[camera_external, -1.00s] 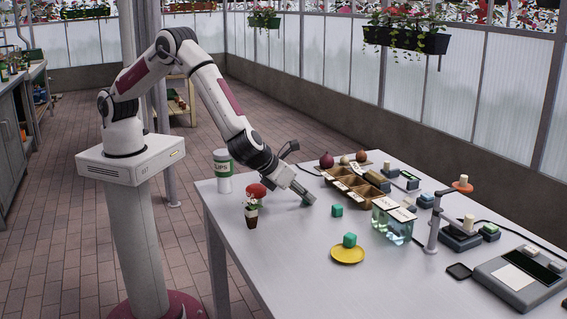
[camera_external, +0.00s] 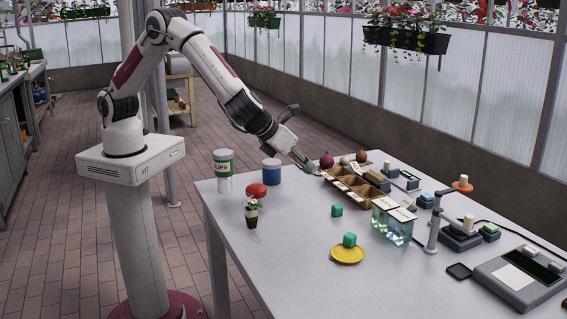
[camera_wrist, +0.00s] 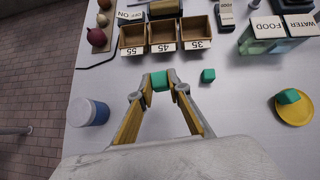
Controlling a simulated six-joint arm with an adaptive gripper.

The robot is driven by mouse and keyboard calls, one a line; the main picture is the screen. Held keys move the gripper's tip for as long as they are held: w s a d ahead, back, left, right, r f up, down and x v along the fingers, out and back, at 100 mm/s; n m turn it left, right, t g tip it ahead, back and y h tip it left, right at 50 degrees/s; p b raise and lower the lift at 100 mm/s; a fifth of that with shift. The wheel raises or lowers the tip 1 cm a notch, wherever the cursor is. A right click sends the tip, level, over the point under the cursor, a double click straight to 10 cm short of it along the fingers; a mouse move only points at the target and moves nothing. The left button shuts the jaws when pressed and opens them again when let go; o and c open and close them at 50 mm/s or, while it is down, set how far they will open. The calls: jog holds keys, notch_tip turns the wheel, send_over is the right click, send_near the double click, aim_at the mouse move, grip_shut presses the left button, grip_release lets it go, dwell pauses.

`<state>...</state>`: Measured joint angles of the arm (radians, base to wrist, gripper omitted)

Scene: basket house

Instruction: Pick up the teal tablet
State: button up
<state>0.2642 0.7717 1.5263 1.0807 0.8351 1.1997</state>
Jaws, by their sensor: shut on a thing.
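My gripper (camera_external: 306,165) is shut on a teal tablet, which shows between the two fingertips in the wrist view (camera_wrist: 160,82). The gripper is raised above the table, near the front of the wooden compartment box. The held tablet is hard to make out in the external view. A second teal block (camera_external: 337,210) sits on the bare table, and in the wrist view (camera_wrist: 208,75) it is right of the fingertips. A third teal block (camera_external: 349,240) sits on a yellow plate (camera_external: 347,256); it also shows in the wrist view (camera_wrist: 288,96).
The wooden box (camera_wrist: 162,50) has compartments labelled 55, 45 and 35. Clear FOOD and WATER containers (camera_external: 392,224) stand right. The front table is clear.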

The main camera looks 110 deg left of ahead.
jog(key=shift+r, duration=0.15)
dwell(0.5)
jog(key=w+d+f, duration=0.1)
jog(key=w+d, duration=0.1)
jog(key=d, duration=0.2)
jog(key=w+d+f+m, duration=0.1)
jog(key=w+d, duration=0.1)
jog(key=d, duration=0.2)
jog(key=w+d+f+m+t+h, duration=0.1)
jog(key=w+d, duration=0.1)
jog(key=d, duration=0.2)
jog(key=shift+w+d, duration=0.3)
jog(key=w+d+r+m+t+h, duration=0.1)
jog(key=w+d+r+m+h, duration=0.1)
jog(key=w+d, duration=0.4)
notch_tip(320, 180, up, 2)
jog(key=shift+d+r+m+t, duration=0.1)
jog(key=shift+d+m+t, duration=0.2)
jog(key=shift+d+m, duration=0.75)
jog(key=shift+d, duration=0.15)
jog(key=shift+h, duration=0.3)
